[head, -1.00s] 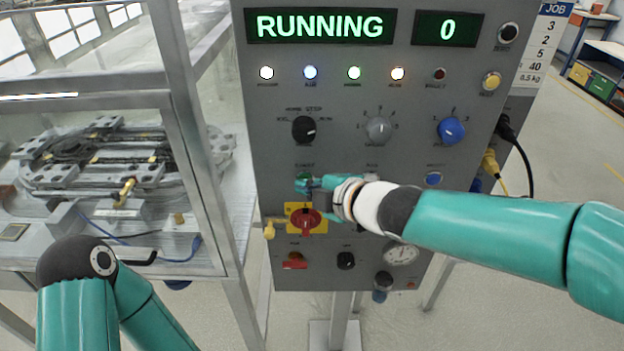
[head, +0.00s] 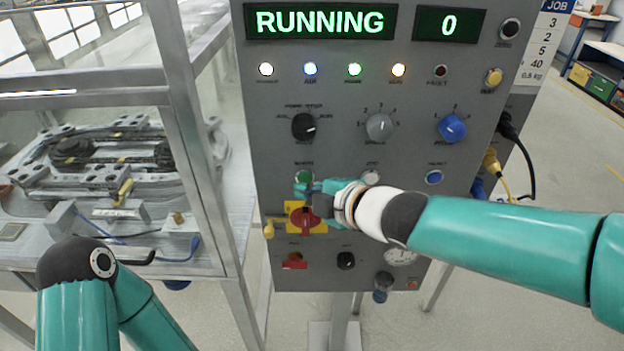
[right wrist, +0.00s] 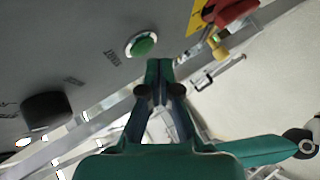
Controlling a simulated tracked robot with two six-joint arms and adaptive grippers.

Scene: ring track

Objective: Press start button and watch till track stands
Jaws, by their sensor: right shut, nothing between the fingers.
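The green start button (head: 304,177) is on the grey control panel (head: 270,120) and shows uncovered; it also shows in the right wrist view (right wrist: 143,45). My right gripper (head: 301,190) is shut and empty, its tips just below the button. In the right wrist view its tips (right wrist: 160,63) appear apart from the button. The display (head: 320,21) reads RUNNING and the counter (head: 448,26) reads 0. The ring track (head: 105,140) lies behind the guard frame at left. My left arm shows at lower left, but its gripper is out of view.
A red rotary switch on a yellow plate (head: 291,226) is just below my right gripper, with a yellow padlock (head: 268,229) beside it. Several lamps are lit; the fault lamp (head: 440,71) is dark. Knobs fill the panel's middle. Cables hang at its right side.

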